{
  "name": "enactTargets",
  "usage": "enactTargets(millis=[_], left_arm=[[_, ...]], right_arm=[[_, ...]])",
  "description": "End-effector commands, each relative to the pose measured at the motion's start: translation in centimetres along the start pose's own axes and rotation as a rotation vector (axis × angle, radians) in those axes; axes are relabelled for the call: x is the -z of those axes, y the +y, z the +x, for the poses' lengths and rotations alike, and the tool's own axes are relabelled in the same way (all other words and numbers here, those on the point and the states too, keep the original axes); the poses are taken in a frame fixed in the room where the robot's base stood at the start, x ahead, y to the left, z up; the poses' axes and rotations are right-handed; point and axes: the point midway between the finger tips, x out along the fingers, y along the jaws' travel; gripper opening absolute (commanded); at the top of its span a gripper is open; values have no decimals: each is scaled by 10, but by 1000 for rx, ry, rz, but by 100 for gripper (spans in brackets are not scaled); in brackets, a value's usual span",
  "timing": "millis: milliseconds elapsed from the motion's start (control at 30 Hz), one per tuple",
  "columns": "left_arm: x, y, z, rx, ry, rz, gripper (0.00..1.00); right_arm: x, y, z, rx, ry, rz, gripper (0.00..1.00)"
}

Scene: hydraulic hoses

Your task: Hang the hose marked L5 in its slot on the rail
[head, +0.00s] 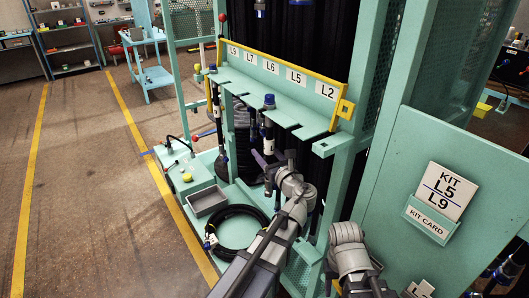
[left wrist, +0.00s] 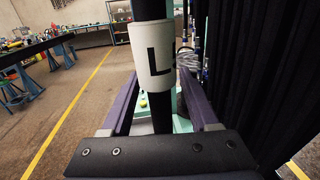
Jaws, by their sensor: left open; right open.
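The rail (head: 275,95) has plates L9, L7, L6, L5 (head: 296,76) and L2 above its slots. A black hose with a white sleeve (head: 268,145) stands upright below the rail, under a blue fitting (head: 268,103). My left gripper (head: 266,160) is at this hose. In the left wrist view a black hose (left wrist: 152,95) runs between the open purple fingers (left wrist: 160,92). Its white sleeve (left wrist: 153,55) shows an "L"; the number is turned out of sight. I cannot tell whether its top sits in a slot. My right arm is at the lower right; its fingers are not seen.
A coiled black hose (head: 235,250) lies on the base beside a grey bin (head: 207,200). Another hose with a white sleeve (head: 217,112) hangs at the rail's left end. A panel (head: 405,185) with a KIT L5 L9 card (head: 445,190) stands at right.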

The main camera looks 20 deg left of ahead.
Motion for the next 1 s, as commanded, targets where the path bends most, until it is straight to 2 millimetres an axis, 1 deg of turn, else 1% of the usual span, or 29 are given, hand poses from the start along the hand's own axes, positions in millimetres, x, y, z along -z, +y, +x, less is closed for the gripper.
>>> enactTargets(millis=[200, 300, 433, 600, 1000], left_arm=[[0, 1, -37, 4, -1, 0, 61], [0, 1, -52, 3, -1, 0, 61], [0, 1, -65, 2, -1, 1, 61], [0, 1, -72, 0, -1, 1, 61], [0, 0, -72, 0, -1, 1, 61]], right_arm=[[0, 0, 0, 0, 0, 0, 50], [0, 0, 0, 0, 0, 0, 50], [0, 0, 0, 0, 0, 0, 50], [0, 0, 0, 0, 0, 0, 50], [0, 0, 0, 0, 0, 0, 50]])
